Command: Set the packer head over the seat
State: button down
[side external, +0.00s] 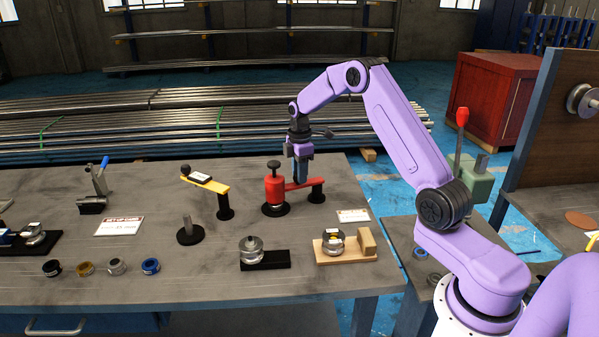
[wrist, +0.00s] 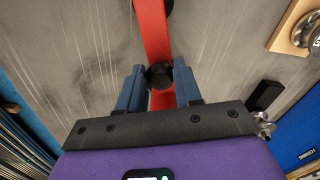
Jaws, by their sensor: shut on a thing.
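A red bar (side external: 300,185) reaches from a black post (side external: 316,192) on the right to a red cylinder (side external: 275,190) with a black knob on top. The cylinder is above a round black base (side external: 275,210); whether they touch I cannot tell. Which part is the packer head and which the seat is not labelled. My gripper (side external: 298,180) is over the bar. In the wrist view its blue fingers (wrist: 160,84) are shut on a black knob (wrist: 160,74) on the red bar (wrist: 153,35). The bar's near end is hidden behind my gripper.
Left of it, a yellow arm (side external: 205,184) on a black post stands near a separate pin on a round base (side external: 188,232). Metal fittings on a black block (side external: 264,260) and a wooden block (side external: 345,250) stand in front. Several rings (side external: 115,266) lie front left.

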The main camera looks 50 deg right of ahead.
jog(key=c, duration=0.8)
grip_release()
jog(key=shift+o, duration=0.2)
notch_tip(320, 180, up, 18)
jog(key=shift+f, duration=0.25)
jog(key=shift+a, duration=0.1)
